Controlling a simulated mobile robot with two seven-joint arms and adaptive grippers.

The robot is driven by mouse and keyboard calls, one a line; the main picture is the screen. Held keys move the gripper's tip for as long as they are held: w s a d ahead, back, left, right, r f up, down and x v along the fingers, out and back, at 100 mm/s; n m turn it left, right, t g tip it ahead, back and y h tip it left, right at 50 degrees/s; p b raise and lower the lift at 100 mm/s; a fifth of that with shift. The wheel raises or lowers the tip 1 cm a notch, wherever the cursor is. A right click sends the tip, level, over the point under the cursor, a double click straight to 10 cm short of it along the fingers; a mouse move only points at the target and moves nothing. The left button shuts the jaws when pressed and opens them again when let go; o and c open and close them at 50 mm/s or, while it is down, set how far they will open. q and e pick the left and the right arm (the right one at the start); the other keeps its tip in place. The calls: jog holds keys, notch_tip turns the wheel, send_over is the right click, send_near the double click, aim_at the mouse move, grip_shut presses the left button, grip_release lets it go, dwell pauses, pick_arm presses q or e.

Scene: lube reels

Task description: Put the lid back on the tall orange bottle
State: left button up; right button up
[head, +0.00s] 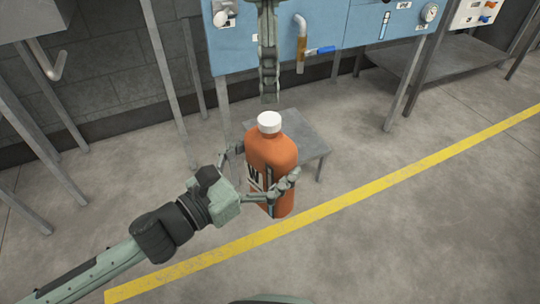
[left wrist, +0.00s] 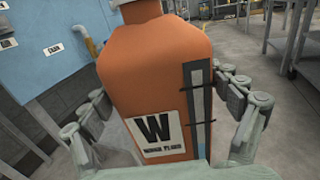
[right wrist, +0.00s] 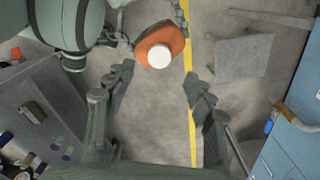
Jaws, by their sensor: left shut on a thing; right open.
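The tall orange bottle (head: 272,153) is upright in the middle of the head view, with a white lid (head: 269,122) on its top. My left gripper (head: 262,168) is shut around its body, one finger on each side; the left wrist view shows its "W" label and a dark side strip on the bottle (left wrist: 155,70). My right gripper (head: 269,98) points down above the lid, apart from it. In the right wrist view, the spread, empty fingers of the right gripper (right wrist: 158,92) show, with the lid (right wrist: 160,58) beyond them. The lid's seating on the neck is too small to judge.
A small grey table (head: 305,135) stands behind the bottle. A blue panel (head: 350,30) with a spout (head: 300,45) and blue-handled valve stands at the back. A yellow line (head: 400,172) crosses the floor. The floor at right is clear.

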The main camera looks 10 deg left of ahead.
aim_at(269, 118)
notch_tip(269, 118, down, 7)
jog(key=shift+f, duration=0.1)
dwell(0.3)
jog(key=c, duration=1.2)
jog(key=shift+c, duration=0.2)
jog(key=o, duration=1.4)
